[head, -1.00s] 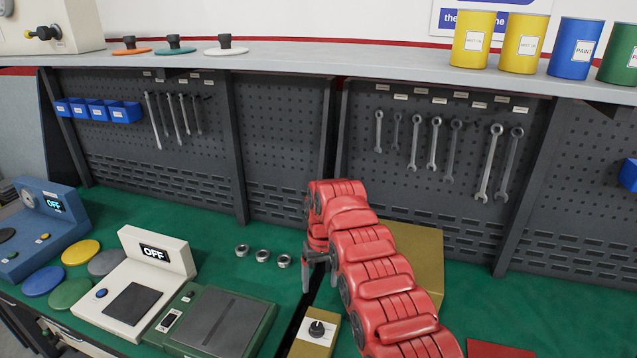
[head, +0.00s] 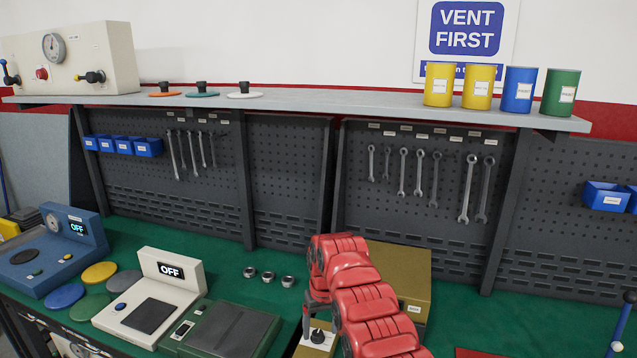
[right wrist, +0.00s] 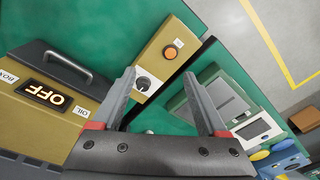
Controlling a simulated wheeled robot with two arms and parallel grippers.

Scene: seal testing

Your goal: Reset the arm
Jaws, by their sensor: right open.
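My right arm is red and reaches up from the bottom of the head view over the green bench. Its gripper (head: 307,316) hangs down at the arm's far end, partly hidden by the red links. In the right wrist view the right gripper (right wrist: 159,76) has its two grey fingers wide apart with nothing between them. A yellow control box (right wrist: 174,48) with a black knob and an orange button lies beyond the fingers; its knob end shows below the gripper in the head view (head: 314,340). My left arm and gripper are not in view.
A tan box (head: 408,262) stands behind the arm; its lit OFF display shows in the wrist view (right wrist: 45,92). A white OFF device (head: 181,272), a green device (head: 225,330) and several nuts (head: 268,277) are left of the arm. A shelf (head: 330,107) runs above.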

